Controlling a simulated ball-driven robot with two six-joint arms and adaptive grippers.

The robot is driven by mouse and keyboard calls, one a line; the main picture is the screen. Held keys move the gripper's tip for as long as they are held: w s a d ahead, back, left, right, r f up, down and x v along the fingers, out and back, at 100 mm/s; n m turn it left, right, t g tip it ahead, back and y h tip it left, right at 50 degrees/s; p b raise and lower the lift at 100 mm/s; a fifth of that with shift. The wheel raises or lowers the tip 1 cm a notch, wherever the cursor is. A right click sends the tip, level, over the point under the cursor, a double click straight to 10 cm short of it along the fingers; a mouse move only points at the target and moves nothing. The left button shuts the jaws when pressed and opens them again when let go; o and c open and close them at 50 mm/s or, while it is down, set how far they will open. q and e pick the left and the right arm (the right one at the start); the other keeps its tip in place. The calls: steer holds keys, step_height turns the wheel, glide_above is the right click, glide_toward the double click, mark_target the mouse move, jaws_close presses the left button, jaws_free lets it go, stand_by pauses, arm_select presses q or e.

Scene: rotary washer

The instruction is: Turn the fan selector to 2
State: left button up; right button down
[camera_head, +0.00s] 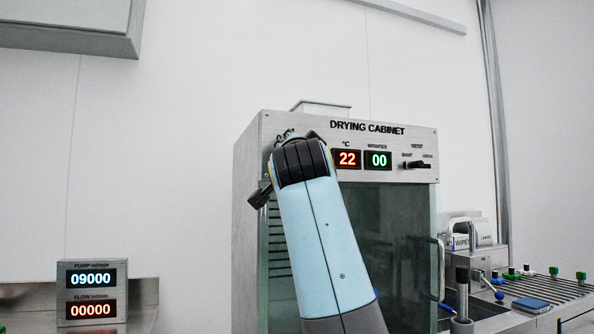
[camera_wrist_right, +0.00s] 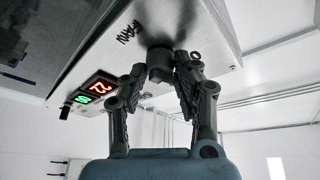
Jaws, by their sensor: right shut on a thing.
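The drying cabinet (camera_head: 367,128) stands in the middle of the head view, with its control panel along the top. The fan selector is hidden behind my right arm in the head view. In the right wrist view the fan selector (camera_wrist_right: 159,58) is a dark round knob on the panel under the lettering "FAN". My right gripper (camera_wrist_right: 160,72) is shut on it, one finger on each side. The selector's pointer and the position marks cannot be made out. My left gripper is not in view.
The panel's displays read 22 (camera_head: 347,159) and 00 (camera_head: 378,160), with a dark vent switch (camera_head: 416,165) to their right. A pump and flow display (camera_head: 92,292) stands at the lower left. A rack with coloured caps (camera_head: 555,284) is at the lower right.

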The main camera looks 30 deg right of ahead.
steer(key=shift+r+m+g+y+p, duration=0.15)
steer(key=shift+m+g+p, duration=0.7)
steer(key=shift+m, duration=2.15)
steer(key=shift+r+m+g+y+p, duration=0.2)
steer(key=shift+m+g, duration=1.25)
steer(key=shift+m, duration=1.55)
steer(key=shift+f, duration=0.25)
